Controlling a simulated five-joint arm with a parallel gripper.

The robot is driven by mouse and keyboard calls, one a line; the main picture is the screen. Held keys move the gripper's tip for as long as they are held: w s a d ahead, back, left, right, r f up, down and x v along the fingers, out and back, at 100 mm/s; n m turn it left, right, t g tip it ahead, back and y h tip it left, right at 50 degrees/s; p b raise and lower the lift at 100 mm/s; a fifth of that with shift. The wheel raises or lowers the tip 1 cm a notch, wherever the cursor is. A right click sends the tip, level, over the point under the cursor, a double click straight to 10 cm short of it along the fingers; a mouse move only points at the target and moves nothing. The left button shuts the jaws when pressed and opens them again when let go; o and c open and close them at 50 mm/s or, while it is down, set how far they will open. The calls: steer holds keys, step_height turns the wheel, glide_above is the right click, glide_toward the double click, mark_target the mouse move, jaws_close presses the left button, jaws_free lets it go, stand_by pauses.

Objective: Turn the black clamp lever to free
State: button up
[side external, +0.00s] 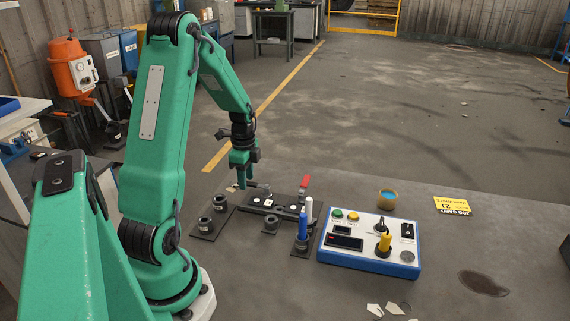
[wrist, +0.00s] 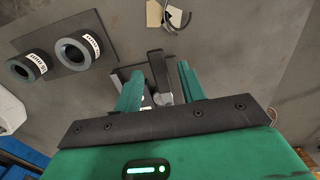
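The black clamp lever (wrist: 158,70) stands between the two green fingers of my gripper (wrist: 161,74) in the wrist view. The fingers are apart, with a gap to the lever on the left; the right finger is close to it, and I cannot tell whether it touches. In the side view my gripper (side external: 245,178) points down at the left end of the dark clamp fixture (side external: 283,207). The lever is small and partly hidden there.
Dark rings (side external: 220,202) sit on a plate left of the fixture. Blue and white cylinders (side external: 302,225) stand at its right.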

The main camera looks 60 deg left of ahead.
steer(key=shift+f, duration=0.1)
jaws_close()
